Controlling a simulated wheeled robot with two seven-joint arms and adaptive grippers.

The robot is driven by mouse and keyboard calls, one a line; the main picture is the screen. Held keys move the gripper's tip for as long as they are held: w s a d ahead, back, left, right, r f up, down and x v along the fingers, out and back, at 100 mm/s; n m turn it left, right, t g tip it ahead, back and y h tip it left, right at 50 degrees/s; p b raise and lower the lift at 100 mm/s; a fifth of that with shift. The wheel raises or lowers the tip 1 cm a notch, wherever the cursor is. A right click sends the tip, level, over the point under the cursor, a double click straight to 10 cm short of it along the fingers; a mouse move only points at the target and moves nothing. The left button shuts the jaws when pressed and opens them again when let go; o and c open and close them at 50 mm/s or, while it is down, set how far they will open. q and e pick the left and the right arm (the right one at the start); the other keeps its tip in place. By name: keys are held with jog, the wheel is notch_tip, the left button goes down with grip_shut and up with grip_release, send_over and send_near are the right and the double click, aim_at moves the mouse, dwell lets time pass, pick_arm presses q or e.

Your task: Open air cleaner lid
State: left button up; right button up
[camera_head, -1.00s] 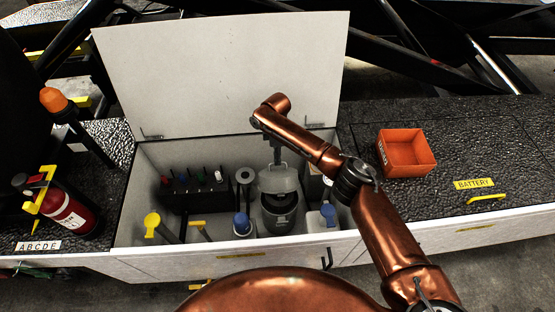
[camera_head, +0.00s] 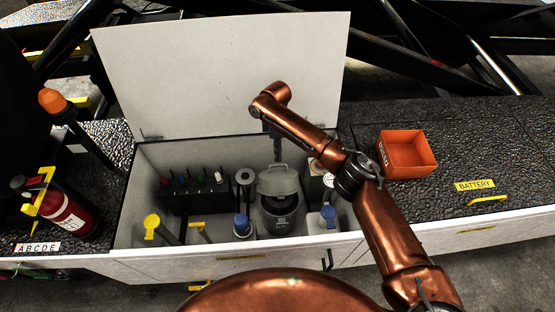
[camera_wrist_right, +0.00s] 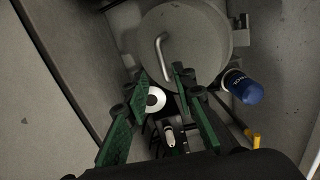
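The air cleaner is a grey round canister (camera_head: 281,217) inside the open white bin. Its grey lid (camera_head: 278,181) is tilted up at the back, with a dark gap between lid and canister in the head view. In the right wrist view the round lid (camera_wrist_right: 200,30) fills the top, with a bent metal handle (camera_wrist_right: 163,57) on it. My right gripper (camera_wrist_right: 160,76) is open, its green-padded fingers apart with nothing between the tips, just short of the handle. In the head view it is thin and dark above the lid. My left gripper is out of view.
The bin's white cover (camera_head: 225,75) stands open behind. An orange tray (camera_head: 406,155) sits on the right counter. A red extinguisher (camera_head: 72,212) is at left.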

notch_tip(320, 180, up, 7)
jog(key=shift+w+f, duration=0.2)
jog(key=shift+w, duration=0.15)
